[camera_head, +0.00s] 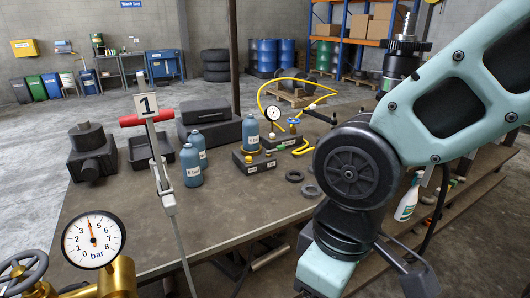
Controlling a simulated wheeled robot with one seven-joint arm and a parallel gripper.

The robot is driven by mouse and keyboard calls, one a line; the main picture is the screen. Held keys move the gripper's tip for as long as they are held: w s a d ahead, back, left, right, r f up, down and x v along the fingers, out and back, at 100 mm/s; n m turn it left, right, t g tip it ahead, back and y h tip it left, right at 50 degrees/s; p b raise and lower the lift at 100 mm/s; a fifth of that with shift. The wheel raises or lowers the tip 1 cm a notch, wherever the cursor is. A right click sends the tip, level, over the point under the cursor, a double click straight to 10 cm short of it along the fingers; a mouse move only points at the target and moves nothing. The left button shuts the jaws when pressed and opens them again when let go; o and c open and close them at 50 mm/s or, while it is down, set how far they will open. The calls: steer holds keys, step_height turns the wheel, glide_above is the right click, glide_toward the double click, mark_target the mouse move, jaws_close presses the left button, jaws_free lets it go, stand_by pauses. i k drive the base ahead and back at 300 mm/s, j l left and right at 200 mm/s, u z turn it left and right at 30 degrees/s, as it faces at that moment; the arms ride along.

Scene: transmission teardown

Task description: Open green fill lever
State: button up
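I cannot make out a green fill lever for certain. A small green part (281,147) shows on the right one of two dark valve blocks on the bench, too small to tell its shape or position. In the left foreground stands a grey upright lever (166,196) with a plate marked 1 (148,105). A red bar (132,120) shows behind the plate. My arm comes in from the right and bends down past the bottom edge.
A pressure gauge (93,240) on a brass body reads about 3 bar, beside a dark handwheel (22,272). Several blue bottles (191,165), a dark motor-like block (91,153) and rings stand on the workbench (215,228). A yellow hose (304,79) loops behind. The bench's front middle is clear.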

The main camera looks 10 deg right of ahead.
mark_target(282, 147)
steer(key=i+l, duration=0.1)
steer(key=l, duration=0.15)
steer(key=i, duration=0.4)
steer(key=i+j+z, duration=0.1)
steer(key=i, duration=0.35)
